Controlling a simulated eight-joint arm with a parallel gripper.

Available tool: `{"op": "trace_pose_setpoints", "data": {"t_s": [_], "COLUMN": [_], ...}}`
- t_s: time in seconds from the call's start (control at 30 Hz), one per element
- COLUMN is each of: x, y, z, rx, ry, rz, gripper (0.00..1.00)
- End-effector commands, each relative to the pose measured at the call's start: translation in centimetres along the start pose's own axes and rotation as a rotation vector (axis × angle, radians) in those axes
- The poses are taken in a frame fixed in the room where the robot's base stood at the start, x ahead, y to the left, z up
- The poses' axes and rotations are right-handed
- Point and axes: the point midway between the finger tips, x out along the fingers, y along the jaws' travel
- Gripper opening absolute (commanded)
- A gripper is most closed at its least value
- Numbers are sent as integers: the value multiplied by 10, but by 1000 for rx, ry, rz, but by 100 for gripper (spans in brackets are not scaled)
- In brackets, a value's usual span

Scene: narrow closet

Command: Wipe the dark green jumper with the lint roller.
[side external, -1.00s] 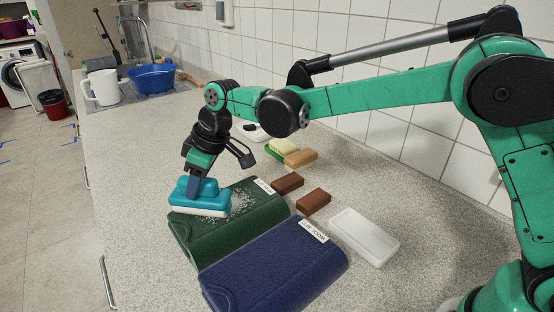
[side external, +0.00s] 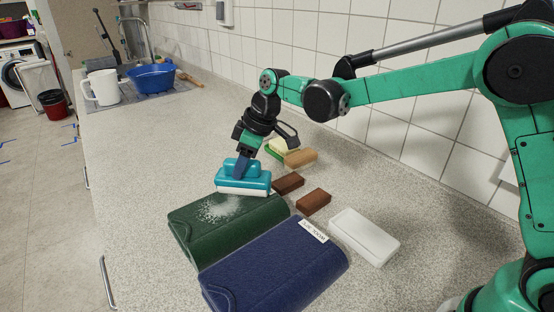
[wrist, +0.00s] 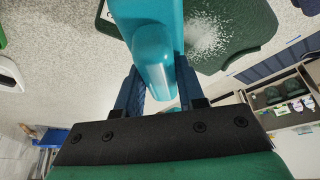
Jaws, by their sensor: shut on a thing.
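The dark green jumper (side external: 225,237) lies folded on the counter, with a patch of white lint (side external: 220,208) on its upper left part. My gripper (side external: 241,167) is shut on the handle of a teal tool with a white underside, the lint roller (side external: 243,180). The jumper's label is hidden in the side view.
A folded navy jumper (side external: 275,268) with a white label lies just in front. A white block (side external: 365,237), brown blocks (side external: 313,202) and a tan brush (side external: 300,158) lie to the right. A blue bowl (side external: 152,78) and white mug (side external: 102,87) stand at the back left.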

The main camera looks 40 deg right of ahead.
Motion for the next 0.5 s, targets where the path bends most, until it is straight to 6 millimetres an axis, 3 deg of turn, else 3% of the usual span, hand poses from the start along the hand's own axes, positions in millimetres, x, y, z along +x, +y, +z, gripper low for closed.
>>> {"op": "trace_pose_setpoints", "data": {"t_s": [0.1, 0.5], "x": [-2, 8], "y": [6, -22], "z": [6, -20], "rx": [1, -3], "ry": [0, 1], "rz": [0, -1], "gripper": [0, 0]}}
